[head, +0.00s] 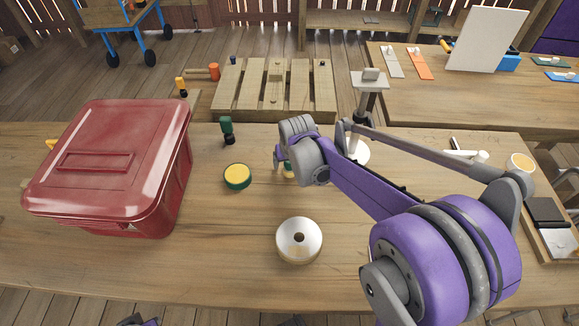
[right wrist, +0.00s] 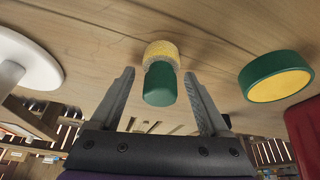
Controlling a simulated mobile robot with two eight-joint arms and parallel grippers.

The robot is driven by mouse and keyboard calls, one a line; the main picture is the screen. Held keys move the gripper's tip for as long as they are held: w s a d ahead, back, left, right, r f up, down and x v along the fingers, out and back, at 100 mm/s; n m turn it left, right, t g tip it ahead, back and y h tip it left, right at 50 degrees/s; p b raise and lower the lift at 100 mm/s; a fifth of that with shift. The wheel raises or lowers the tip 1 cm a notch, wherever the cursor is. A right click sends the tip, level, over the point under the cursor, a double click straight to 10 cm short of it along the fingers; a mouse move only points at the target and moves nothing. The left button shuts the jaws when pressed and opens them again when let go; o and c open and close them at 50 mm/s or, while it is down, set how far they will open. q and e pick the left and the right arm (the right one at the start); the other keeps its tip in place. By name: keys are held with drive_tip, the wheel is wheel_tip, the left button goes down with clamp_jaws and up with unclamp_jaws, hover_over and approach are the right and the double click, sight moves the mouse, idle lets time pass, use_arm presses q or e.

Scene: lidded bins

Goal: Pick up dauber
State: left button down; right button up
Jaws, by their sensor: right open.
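The dauber (right wrist: 160,82) is a short green cylinder with a rough yellow sponge end. In the right wrist view it stands on the tabletop on its yellow end, with the green end towards my right gripper (right wrist: 161,76). That gripper is open, with one finger to each side of the dauber and gaps visible between. In the head view my right gripper (head: 283,158) is over the middle of the table and hides most of the dauber; a little green and yellow (head: 288,171) shows beneath it.
A round green tub with a yellow top (head: 238,177) stands left of the dauber. A silver ring-shaped roll (head: 299,240) is in front, a green-and-black piece (head: 227,131) behind left. A red lidded bin (head: 115,165) fills the left. A white-based stand (head: 358,152) is close right.

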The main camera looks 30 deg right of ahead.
drive_tip(key=shift+f, duration=0.2)
clamp_jaws()
idle(0.3)
wheel_tip(320, 180, up, 10)
drive_tip(key=shift+r+p, duration=0.1)
drive_tip(key=shift+p, duration=0.55)
drive_tip(key=c, duration=0.7)
unclamp_jaws()
clamp_jaws()
